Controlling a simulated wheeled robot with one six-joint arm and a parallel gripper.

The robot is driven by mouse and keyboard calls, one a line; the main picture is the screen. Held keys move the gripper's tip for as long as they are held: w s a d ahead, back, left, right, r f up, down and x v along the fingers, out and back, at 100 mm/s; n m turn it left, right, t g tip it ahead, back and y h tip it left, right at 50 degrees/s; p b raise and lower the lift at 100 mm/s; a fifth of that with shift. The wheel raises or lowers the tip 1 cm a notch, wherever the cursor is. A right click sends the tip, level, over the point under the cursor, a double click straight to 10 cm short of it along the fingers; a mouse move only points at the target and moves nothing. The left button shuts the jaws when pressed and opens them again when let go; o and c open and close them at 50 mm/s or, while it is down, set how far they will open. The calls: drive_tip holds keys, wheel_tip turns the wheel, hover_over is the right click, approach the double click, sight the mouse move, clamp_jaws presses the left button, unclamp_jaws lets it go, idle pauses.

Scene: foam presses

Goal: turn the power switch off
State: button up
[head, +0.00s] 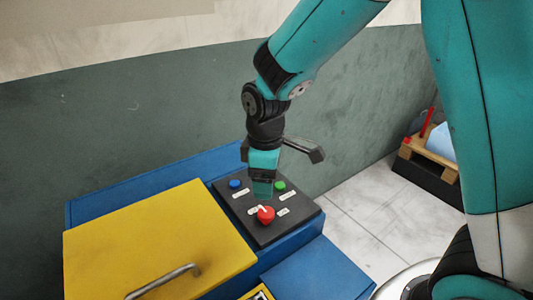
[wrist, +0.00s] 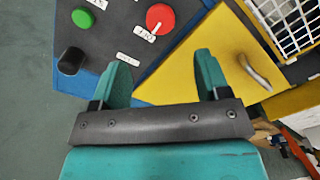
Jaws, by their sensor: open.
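A red round knob (head: 265,214) with a white pointer line sits at the front of the dark control panel (head: 244,222). It also shows in the wrist view (wrist: 160,18), with a small label beside it; I take it to be the power switch, but I cannot read the labels. My gripper (head: 262,193) points down over the panel, just behind the red knob in the head view. In the wrist view my gripper (wrist: 163,60) has its two teal fingers apart with nothing between them. I cannot tell its exact height above the panel.
A blue button (head: 234,184) and a green button (head: 280,186) lie near the gripper. A black knob (wrist: 70,61) shows in the wrist view. A yellow lid (head: 150,245) with a metal handle (head: 163,282) is left. A wooden pallet (head: 432,153) stands far right.

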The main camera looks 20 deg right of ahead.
wheel_tip(320, 180, up, 8)
drive_tip(key=shift+f, duration=0.2)
idle(0.3)
